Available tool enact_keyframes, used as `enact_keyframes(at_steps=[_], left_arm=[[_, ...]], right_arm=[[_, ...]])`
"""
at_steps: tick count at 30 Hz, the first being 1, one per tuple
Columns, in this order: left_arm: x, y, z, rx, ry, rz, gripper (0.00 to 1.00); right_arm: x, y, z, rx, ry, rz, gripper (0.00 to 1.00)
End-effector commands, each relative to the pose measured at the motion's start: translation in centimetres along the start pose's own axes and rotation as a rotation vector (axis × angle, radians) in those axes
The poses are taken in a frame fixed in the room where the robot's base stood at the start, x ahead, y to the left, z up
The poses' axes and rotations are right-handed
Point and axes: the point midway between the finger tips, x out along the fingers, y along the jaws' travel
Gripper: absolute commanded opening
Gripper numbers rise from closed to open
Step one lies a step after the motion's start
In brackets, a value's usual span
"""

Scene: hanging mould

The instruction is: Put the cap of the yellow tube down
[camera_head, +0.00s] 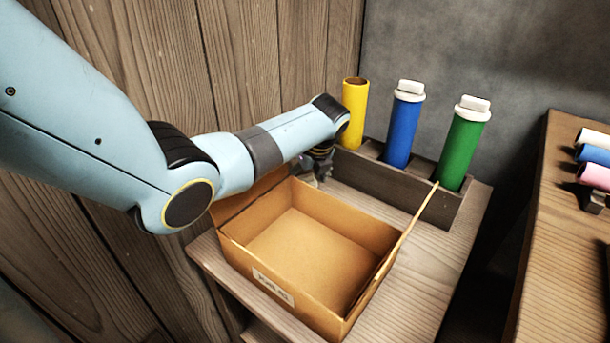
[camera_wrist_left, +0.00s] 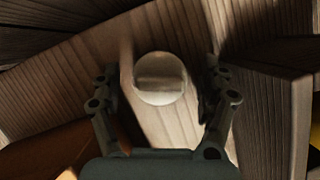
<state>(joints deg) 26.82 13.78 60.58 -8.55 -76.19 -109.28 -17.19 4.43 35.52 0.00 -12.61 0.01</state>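The yellow tube (camera_head: 354,113) stands in the dark wooden rack, its top end open and uncapped. In the left wrist view a round pale cap (camera_wrist_left: 160,79) with a raised bar across its top appears to rest on the wooden surface. My left gripper (camera_head: 322,170) is low behind the cardboard box, beside the rack. In the left wrist view its fingers (camera_wrist_left: 160,90) are spread on either side of the cap, with gaps on both sides. The cap is hidden in the head view. My right gripper is not in view.
The open, empty cardboard box (camera_head: 327,208) fills much of the table. The rack (camera_head: 384,178) also holds a blue tube (camera_head: 403,130) and a green tube (camera_head: 461,148), both with white caps. A second table (camera_head: 565,260) at right bears several coloured rolls.

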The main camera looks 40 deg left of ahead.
Motion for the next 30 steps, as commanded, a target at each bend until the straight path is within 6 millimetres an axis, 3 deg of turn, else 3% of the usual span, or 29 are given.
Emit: enact_keyframes(at_steps=[8,11,21,30], left_arm=[[-0.1,0.0,0.1,0.0,0.0,-0.001,0.79],[-1.1,0.0,0.1,0.0,0.0,-0.001,0.79],[-8.5,-0.2,0.2,-0.001,0.0,-0.005,0.79],[-12.1,0.0,0.1,0.0,0.0,0.0,0.79]], right_arm=[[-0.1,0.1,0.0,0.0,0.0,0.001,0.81],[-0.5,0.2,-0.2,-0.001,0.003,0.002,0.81],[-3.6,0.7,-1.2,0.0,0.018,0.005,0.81],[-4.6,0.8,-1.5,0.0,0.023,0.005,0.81]])
